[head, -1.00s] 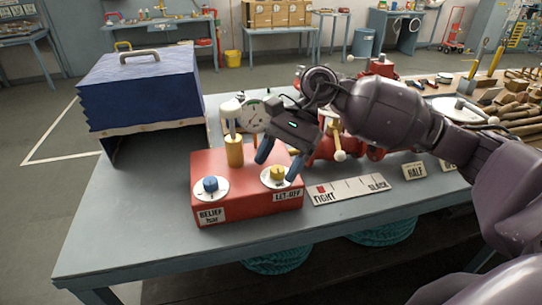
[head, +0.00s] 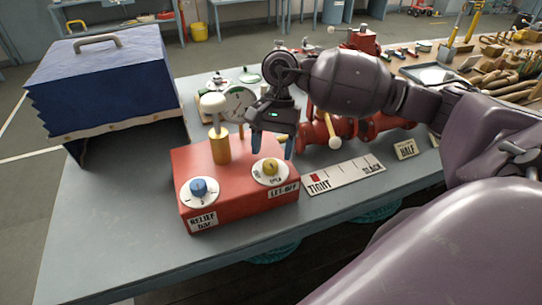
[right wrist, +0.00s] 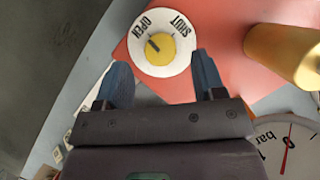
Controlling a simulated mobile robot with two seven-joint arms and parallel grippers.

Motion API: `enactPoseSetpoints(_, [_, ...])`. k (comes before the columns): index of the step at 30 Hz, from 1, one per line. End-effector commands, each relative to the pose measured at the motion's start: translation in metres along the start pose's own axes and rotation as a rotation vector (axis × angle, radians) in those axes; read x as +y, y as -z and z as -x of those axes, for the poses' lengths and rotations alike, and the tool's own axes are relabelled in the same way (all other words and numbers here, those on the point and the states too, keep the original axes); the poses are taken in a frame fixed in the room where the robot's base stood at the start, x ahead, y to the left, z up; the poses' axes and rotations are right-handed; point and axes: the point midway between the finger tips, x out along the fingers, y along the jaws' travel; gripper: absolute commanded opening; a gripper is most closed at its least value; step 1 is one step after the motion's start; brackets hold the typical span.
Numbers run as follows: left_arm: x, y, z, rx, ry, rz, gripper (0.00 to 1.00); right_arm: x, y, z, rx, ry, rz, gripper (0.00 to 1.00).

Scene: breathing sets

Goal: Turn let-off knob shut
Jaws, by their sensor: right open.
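The let-off knob (head: 271,168) is a yellow knob on a white dial, at the right front of the red box (head: 240,205). In the right wrist view the knob (right wrist: 160,48) shows the words OPEN and SHUT on its dial; its dark pointer mark lies toward the OPEN side. My right gripper (head: 273,149) is open and empty, its blue fingers just behind and above the knob, not closed on it. In the wrist view its fingers (right wrist: 160,70) stand apart on either side below the dial. My left gripper is not in view.
On the red box stand a blue relief knob (head: 198,187) and a brass post with a white top (head: 220,148). A gauge (head: 239,101) is behind. A blue bellows case (head: 105,85) is left. A TIGHT-SLACK strip (head: 343,174) lies right. The front tabletop is clear.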

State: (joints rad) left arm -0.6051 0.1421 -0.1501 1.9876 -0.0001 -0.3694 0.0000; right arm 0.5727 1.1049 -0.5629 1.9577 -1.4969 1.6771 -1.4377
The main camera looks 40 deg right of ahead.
Motion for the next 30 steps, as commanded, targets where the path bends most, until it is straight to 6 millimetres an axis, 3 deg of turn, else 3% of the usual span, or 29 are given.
enactPoseSetpoints(7, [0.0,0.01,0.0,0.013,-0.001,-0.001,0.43,0.0,0.0,-0.025,-0.001,0.001,0.001,0.63])
enactPoseSetpoints(19, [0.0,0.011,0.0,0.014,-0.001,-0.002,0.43,0.0,0.0,-0.03,0.001,0.001,0.0,0.62])
enactPoseSetpoints(28, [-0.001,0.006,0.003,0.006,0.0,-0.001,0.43,0.0,0.0,-0.03,0.001,0.002,0.0,0.16])
enactPoseSetpoints(30, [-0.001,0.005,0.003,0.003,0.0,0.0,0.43,0.0,0.0,-0.03,0.001,0.002,0.0,0.14])
